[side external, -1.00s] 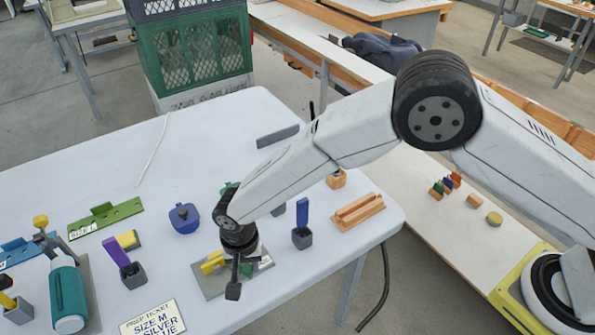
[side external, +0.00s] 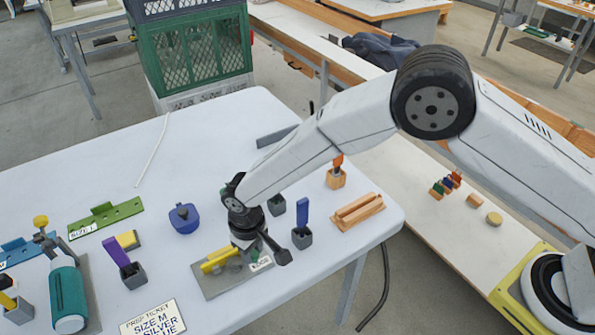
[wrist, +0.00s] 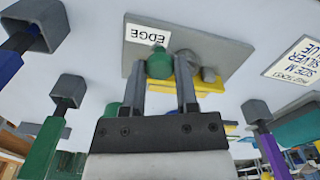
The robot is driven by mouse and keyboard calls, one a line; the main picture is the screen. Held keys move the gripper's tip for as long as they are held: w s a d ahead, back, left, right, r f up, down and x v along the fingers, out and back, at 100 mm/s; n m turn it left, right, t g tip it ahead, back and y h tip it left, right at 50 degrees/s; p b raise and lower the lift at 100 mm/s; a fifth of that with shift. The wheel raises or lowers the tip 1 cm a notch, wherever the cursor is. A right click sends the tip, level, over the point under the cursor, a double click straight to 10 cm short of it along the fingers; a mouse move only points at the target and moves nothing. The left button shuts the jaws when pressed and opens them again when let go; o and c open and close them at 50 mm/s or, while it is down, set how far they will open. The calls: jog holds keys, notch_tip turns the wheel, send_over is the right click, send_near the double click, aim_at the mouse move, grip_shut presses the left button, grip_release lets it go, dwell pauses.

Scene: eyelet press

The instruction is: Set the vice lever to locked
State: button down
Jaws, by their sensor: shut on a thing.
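The vice is a flat grey plate (side external: 213,287) with yellow bars (side external: 217,262) on it, near the front middle of the white table. A white tag on its edge reads "EDGE" in the wrist view (wrist: 147,35). A green rounded knob (wrist: 159,66), apparently the lever's, stands over the plate at my fingertips. My gripper (wrist: 173,72) points down at the plate and is shut on the lever; the exact contact is partly hidden. In the side view my gripper (side external: 250,251) covers the lever, so its angle is hard to tell.
A blue handle in a grey holder (side external: 302,238) and a wooden slotted block (side external: 358,211) stand close on the right. A purple handle in a holder (side external: 133,276) and a blue pot (side external: 184,218) stand left. The prep ticket (side external: 153,319) lies in front.

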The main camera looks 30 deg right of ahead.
jog(key=shift+w+d+n, duration=0.15)
jog(key=shift+w+n, duration=0.3)
jog(key=shift+n, duration=0.65)
jog(key=shift+c, duration=1.8)
grip_release()
jog(key=shift+r, duration=0.15)
jog(key=shift+r, duration=3.75)
jog(key=shift+d, duration=0.1)
